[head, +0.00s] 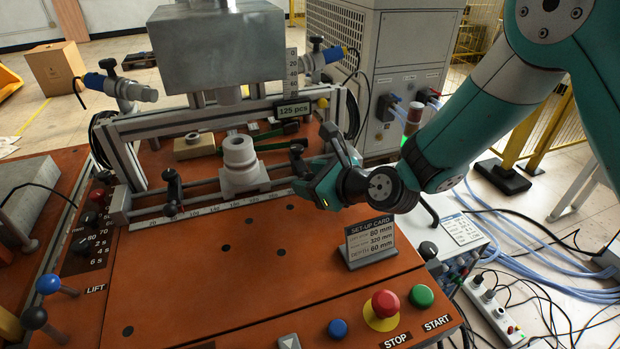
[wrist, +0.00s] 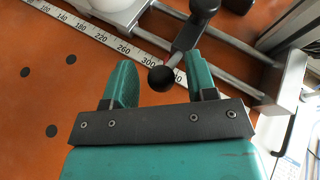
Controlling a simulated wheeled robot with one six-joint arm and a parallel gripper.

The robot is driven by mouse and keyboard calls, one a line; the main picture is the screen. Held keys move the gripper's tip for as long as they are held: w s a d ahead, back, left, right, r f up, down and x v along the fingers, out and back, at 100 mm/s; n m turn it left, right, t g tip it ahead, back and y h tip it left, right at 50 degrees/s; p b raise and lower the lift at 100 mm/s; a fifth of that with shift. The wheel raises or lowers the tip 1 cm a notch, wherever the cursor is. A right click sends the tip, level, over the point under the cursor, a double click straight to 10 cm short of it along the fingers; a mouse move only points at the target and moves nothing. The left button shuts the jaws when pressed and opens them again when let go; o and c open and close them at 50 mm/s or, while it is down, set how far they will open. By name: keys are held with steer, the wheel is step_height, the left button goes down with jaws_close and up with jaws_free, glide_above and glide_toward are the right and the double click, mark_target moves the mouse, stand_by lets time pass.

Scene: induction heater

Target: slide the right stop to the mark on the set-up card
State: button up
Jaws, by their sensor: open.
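The right stop (wrist: 190,38) is a black clamp on the rail with a lever ending in a black ball knob. In the head view the right stop (head: 298,157) is partly behind my gripper (head: 318,180). In the wrist view my gripper (wrist: 161,62) is open, with the ball knob between its two green fingers. I see a gap on each side of the knob. The knob overlaps the scale (wrist: 100,36) just past 300, so the exact reading is hidden. The set-up card (head: 370,241) lists 80 mm, 320 mm for what looks like the right stop, and 60 mm.
The left stop (head: 172,192) stands on the same rail at left. A white workpiece (head: 240,165) sits between the stops under a grey press block (head: 220,45). Stop and start buttons (head: 384,304) line the front edge. The orange tabletop before the rail is mostly clear.

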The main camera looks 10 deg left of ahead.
steer(key=b+v, duration=0.1)
steer(key=v, duration=0.6)
steer(key=shift+s, duration=0.1)
steer(key=s+d+r+n+g, duration=0.1)
steer(key=s+r+n, duration=0.1)
steer(key=s+n, duration=0.1)
steer(key=s+d+r+n+g+h, duration=0.1)
steer(key=s+r+n+g, duration=0.1)
steer(key=n, duration=0.4)
steer(key=s+d+r+n+g, duration=0.1)
steer(key=s+r+n, duration=0.2)
steer(key=n, duration=0.2)
steer(key=shift+s+d+r+h+p, duration=0.25)
steer(key=shift+s+r+h+p, duration=0.05)
steer(key=shift+h+p, duration=0.1)
steer(key=s+d+r+n+g+h, duration=0.2)
steer(key=s+d+n, duration=0.3)
steer(key=s+n, duration=0.2)
steer(key=s+d+r+n+g+h, duration=0.1)
steer(key=s+d+r+n+h, duration=0.1)
steer(key=s+d+n, duration=0.4)
steer(key=n+h, duration=0.1)
steer(key=n, duration=0.2)
steer(key=shift+s+r+g+p, duration=0.15)
steer(key=shift+s+g+p, duration=0.2)
steer(key=shift+s+g, duration=0.05)
steer(key=shift+d, duration=0.15)
